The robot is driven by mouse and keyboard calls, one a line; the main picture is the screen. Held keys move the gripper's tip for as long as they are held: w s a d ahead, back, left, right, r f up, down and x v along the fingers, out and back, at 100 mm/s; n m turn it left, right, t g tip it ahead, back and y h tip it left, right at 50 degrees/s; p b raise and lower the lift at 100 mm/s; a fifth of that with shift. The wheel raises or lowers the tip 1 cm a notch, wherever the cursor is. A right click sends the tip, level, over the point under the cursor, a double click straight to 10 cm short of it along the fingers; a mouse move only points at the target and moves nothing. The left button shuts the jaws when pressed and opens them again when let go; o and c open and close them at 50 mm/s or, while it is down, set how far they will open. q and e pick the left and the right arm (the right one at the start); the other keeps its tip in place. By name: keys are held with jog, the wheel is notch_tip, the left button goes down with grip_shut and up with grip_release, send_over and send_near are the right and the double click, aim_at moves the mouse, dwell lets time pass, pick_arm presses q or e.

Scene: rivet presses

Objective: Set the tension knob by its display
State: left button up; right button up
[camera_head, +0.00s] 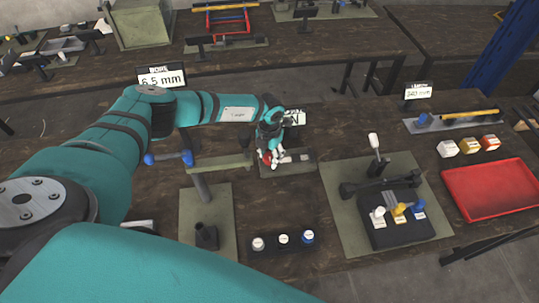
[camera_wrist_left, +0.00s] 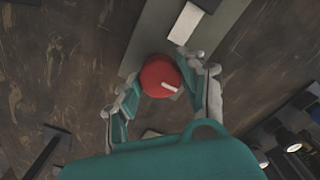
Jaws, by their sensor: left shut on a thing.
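The red tension knob (camera_wrist_left: 158,73) is round with a white pointer mark, which points to the lower right in the left wrist view. My left gripper (camera_wrist_left: 160,84) has its two fingers on either side of the knob and is shut on it. In the head view my left gripper (camera_head: 270,149) is over the knob's base plate (camera_head: 302,168) and hides most of the knob. A small white display (camera_head: 295,117) stands just behind the gripper; the gripper covers part of it and its reading cannot be made out. My right gripper is out of view.
A display reading 6.5 mm (camera_head: 162,77) stands behind my left arm. A row of small caps (camera_head: 283,239) lies in front. To the right are a press on a green mat (camera_head: 345,235), a red tray (camera_head: 490,190) and a length display (camera_head: 418,91).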

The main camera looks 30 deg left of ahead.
pick_arm(q)
jog(key=m+b, duration=0.2)
jog(key=shift+f+m+b, duration=0.15)
jog(key=shift+m+b, duration=0.15)
jog(key=shift+m, duration=0.1)
jog(key=m+b, duration=0.3)
jog(key=shift+m, duration=0.3)
jog(key=m+b, duration=0.8)
jog(key=m, duration=0.1)
jog(key=shift+b, duration=0.4)
jog(key=shift+m, duration=0.4)
jog(key=shift+r+b, duration=0.2)
jog(key=shift+b, duration=0.1)
jog(key=o, duration=1.2)
